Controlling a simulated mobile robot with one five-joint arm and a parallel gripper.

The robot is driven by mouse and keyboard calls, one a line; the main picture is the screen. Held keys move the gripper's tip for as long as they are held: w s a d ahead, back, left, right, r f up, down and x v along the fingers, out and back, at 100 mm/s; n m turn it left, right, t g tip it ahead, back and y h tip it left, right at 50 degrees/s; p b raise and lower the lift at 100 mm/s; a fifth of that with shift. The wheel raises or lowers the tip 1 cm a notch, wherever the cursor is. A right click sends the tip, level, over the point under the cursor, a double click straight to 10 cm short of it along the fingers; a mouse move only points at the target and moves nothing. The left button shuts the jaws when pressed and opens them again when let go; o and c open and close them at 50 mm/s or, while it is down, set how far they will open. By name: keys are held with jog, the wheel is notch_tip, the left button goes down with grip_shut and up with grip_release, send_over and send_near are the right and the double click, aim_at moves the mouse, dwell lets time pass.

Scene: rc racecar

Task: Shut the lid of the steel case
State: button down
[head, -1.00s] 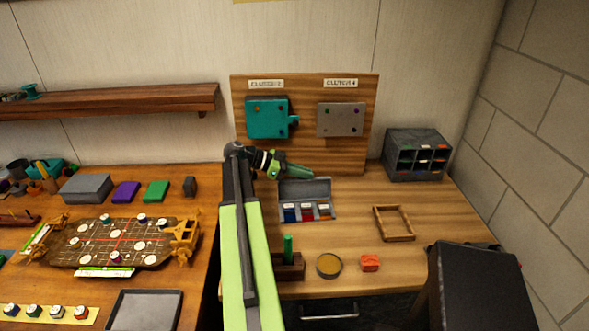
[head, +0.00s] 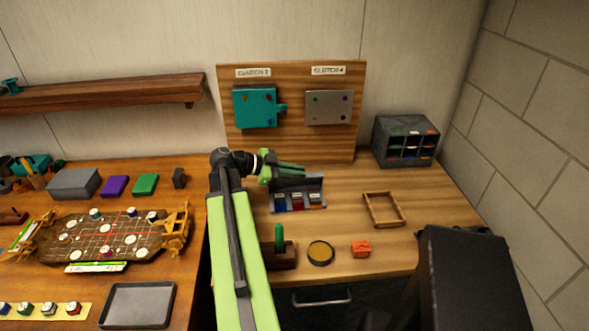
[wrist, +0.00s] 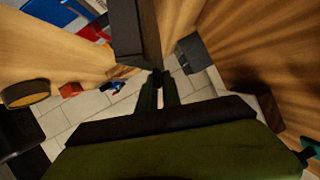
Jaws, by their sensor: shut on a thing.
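The steel case (head: 296,208) sits on the right-hand wooden bench, with blue, red and orange-marked items in its compartments. Its grey lid (head: 305,186) stands raised at the back of the case. My gripper (head: 302,168) is at the upper edge of the lid, shut on it. In the wrist view the fingers of my gripper (wrist: 160,78) come together at the end of a dark grey bar, the lid (wrist: 133,38). The case's blue and red contents show at the top left there. The exact contact is partly hidden by the fingers.
A wooden frame (head: 384,223) lies to the right of the case. A round tin (head: 320,252), an orange block (head: 360,249) and a wooden holder with a green peg (head: 279,238) stand in front. A board with plates (head: 352,140) rises behind. A dark cubby box (head: 404,142) stands back right.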

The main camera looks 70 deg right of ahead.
jog(key=shift+s+a+f+b, duration=0.2)
jog(key=shift+a+f+b, duration=0.15)
jog(key=shift+a, duration=0.4)
jog(key=shift+s+a+f+b, duration=0.2)
jog(key=shift+a+f, duration=0.1)
jog(key=shift+a, duration=0.45)
jog(key=c, duration=1.6)
grip_release()
jog(key=shift+o, duration=0.2)
jog(key=shift+w, duration=0.1)
jog(key=p+v, duration=0.6)
jog(key=v, duration=1.1)
